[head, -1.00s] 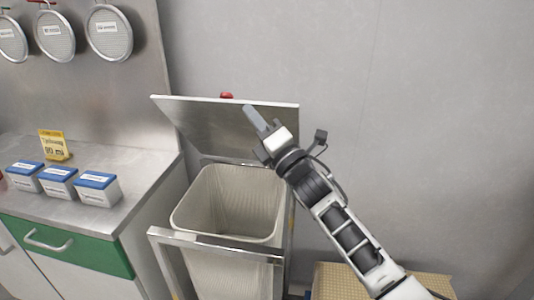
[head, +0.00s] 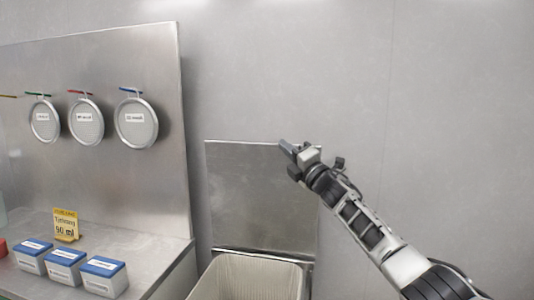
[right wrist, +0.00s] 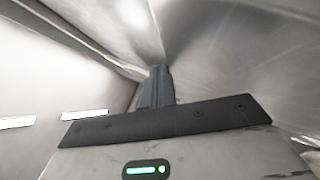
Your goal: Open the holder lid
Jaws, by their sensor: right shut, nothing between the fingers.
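The holder lid (head: 255,190) is a flat grey metal panel. It stands upright, swung up at the back of the holder. Below it the holder's pale ribbed bin (head: 250,275) shows an open top, cut off by the bottom of the head view. My right gripper (head: 287,147) is shut and empty at the lid's upper right corner; I cannot tell whether it touches the lid. In the right wrist view the shut fingers (right wrist: 156,85) point toward a grey metal surface. My left gripper is not in view.
A steel counter (head: 120,245) on the left holds several blue-lidded boxes (head: 66,265) and a yellow sign (head: 66,225). Round sieves (head: 137,122) hang on the steel back panel. The wall on the right is bare.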

